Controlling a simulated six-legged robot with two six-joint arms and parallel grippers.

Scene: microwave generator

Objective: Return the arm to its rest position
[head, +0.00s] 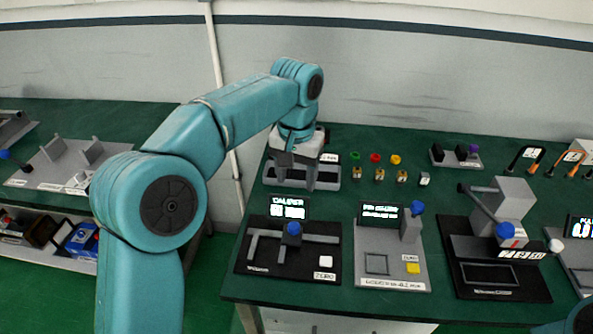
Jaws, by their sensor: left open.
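My left arm (180,160) is teal and rises from the bottom left of the head view, then bends over toward the back of the green table. Its gripper (297,186) points down with the two grey fingers apart and nothing seen between them. The fingers are in front of a grey rack (327,178) near the table's left edge and hide part of it. I cannot tell if they touch it. My right gripper is not in view.
Below the gripper is a black caliper device (262,262) with a blue knob. A grey display device (390,278) and a black lever device (490,275) stand to its right. Coloured knobs (375,158) stand behind. A second bench (60,145) is at left, past a floor gap.

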